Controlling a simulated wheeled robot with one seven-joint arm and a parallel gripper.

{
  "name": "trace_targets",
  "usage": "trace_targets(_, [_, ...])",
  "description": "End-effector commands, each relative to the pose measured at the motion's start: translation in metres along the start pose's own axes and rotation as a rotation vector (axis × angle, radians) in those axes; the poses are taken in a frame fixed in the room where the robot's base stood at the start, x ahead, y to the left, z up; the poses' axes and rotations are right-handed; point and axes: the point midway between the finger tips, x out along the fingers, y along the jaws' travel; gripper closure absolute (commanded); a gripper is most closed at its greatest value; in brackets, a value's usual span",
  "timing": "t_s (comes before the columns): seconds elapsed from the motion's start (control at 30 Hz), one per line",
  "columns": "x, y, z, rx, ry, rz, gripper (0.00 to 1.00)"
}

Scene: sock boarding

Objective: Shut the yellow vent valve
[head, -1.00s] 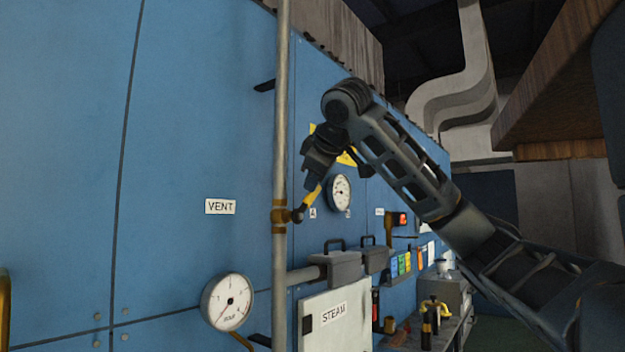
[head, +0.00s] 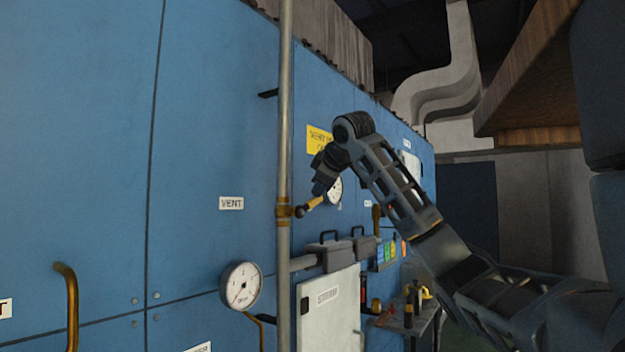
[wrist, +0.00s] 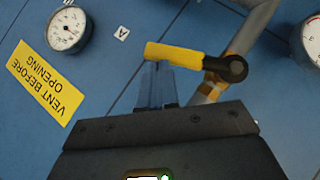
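The vent valve is a brass body (head: 284,211) on a grey vertical pipe, with a dark knob and a yellow lever (head: 316,202). The lever points right and slightly up from the pipe in the head view. In the wrist view the yellow lever (wrist: 174,55) lies across the fingertips, roughly crosswise to the pipe. My gripper (head: 321,190) comes down onto the lever's outer part from above. In the wrist view my gripper (wrist: 157,72) has its fingers close together, tips at the lever's near edge. They look shut against it, not around it.
A VENT label (head: 231,203) is left of the pipe. A round gauge (head: 241,286) is below it. A white STEAM cabinet (head: 328,312) and grey boxes are below the valve. A yellow warning sign (head: 318,140) is behind my wrist. A bench with tools stands lower right.

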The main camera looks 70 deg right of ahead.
Motion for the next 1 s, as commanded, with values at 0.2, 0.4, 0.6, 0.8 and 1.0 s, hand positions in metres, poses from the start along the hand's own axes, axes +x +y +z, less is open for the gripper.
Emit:
trace_targets(0.2, [0.011,-0.001,0.010,0.001,0.002,-0.001,1.00])
trace_targets(0.4, [0.017,-0.002,0.016,0.001,0.001,-0.001,1.00])
trace_targets(0.6, [0.021,-0.003,0.020,0.000,0.001,-0.001,1.00])
trace_targets(0.8, [0.022,-0.003,0.021,0.001,0.001,0.000,1.00])
trace_targets(1.0, [0.022,-0.003,0.021,0.000,0.001,0.000,1.00])
